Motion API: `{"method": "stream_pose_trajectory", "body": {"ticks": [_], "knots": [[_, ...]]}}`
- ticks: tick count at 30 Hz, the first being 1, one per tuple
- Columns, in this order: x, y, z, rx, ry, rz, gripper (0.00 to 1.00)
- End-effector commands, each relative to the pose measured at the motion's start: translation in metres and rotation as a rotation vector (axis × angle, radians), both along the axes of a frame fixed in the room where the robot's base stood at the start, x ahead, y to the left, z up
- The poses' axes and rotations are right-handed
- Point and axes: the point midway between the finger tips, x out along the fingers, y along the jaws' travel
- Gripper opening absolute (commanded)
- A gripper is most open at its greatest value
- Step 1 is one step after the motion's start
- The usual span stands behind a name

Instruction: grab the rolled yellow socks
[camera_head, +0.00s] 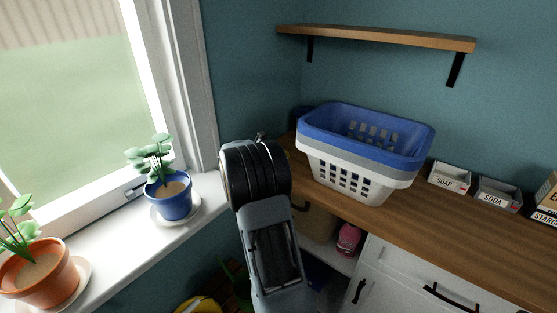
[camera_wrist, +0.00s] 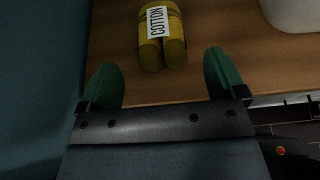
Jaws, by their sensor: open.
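The rolled yellow socks (camera_wrist: 174,48) show in the wrist view, with a white "COTTON" band around them. They lie on the wooden countertop (camera_wrist: 112,50), near its front edge. My gripper (camera_wrist: 163,80) is open and empty, its two green fingertips apart. In the head view my arm hides the socks, and my gripper's fingers cannot be made out.
Stacked laundry baskets (camera_head: 355,175) stand on the counter, right of my arm. SOAP (camera_head: 448,181) and SODA (camera_head: 497,197) boxes are farther right. A shelf (camera_head: 375,37) hangs above. A blue plant pot (camera_head: 170,200) and an orange pot (camera_head: 40,277) stand on the windowsill at left.

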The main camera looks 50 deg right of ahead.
Motion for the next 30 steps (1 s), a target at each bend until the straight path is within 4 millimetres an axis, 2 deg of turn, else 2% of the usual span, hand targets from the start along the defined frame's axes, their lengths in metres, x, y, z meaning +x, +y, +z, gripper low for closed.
{"method": "stream_pose_trajectory", "body": {"ticks": [8,18,27,30], "knots": [[0.000,-0.016,-0.007,0.001,0.001,-0.002,0.89],[0.003,-0.052,-0.024,0.001,-0.001,0.000,0.89],[0.003,-0.056,-0.025,0.000,-0.001,0.000,0.89],[0.003,-0.056,-0.025,0.000,-0.001,0.000,0.82]]}}
